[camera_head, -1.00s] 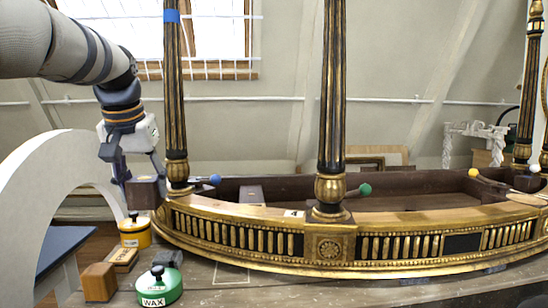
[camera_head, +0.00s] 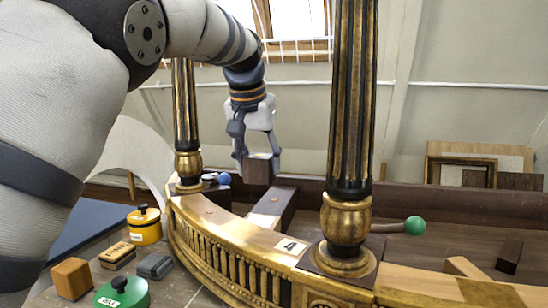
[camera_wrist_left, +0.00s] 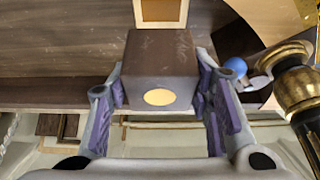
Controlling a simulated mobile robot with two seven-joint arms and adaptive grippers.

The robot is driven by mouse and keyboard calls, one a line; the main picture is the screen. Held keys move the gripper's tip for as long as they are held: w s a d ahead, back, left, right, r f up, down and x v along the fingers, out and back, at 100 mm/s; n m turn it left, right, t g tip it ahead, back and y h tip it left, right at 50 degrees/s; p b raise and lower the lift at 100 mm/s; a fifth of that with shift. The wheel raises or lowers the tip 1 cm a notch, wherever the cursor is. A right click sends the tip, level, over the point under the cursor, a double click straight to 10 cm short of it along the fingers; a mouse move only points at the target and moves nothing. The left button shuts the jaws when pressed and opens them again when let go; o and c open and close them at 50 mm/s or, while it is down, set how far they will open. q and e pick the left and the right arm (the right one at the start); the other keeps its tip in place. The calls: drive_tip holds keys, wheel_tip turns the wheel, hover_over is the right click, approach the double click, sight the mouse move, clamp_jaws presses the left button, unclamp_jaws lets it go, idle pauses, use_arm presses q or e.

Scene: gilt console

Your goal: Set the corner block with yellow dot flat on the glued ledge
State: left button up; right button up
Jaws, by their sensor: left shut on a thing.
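The corner block with a yellow dot is a dark brown cube (camera_head: 259,169), held over the inner side of the console behind the gilt front rail. In the left wrist view its yellow dot (camera_wrist_left: 160,97) faces the camera. My left gripper (camera_head: 258,156) points down and is shut on the block, its purple-padded fingers (camera_wrist_left: 161,95) on both sides. A pale square with a tan middle (camera_wrist_left: 160,10) lies just beyond the block in the wrist view; I cannot tell whether it is the glued ledge. My right gripper is not in view.
Gilt columns stand left (camera_head: 186,120) and right (camera_head: 350,120) of the gripper. A blue-knobbed tool (camera_head: 223,179) lies near the left column, a green-knobbed one (camera_head: 414,225) by the right. Yellow (camera_head: 145,224) and green (camera_head: 122,295) tins and small blocks (camera_head: 72,277) stand in front.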

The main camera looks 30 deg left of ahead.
use_arm(q)
drive_tip(key=shift+s+f, duration=0.1)
drive_tip(key=shift+f, duration=4.3)
drive_tip(key=shift+s, duration=0.2)
drive_tip(key=shift+f, duration=0.2)
drive_tip(key=o, duration=1.4)
drive_tip(key=v, duration=1.2)
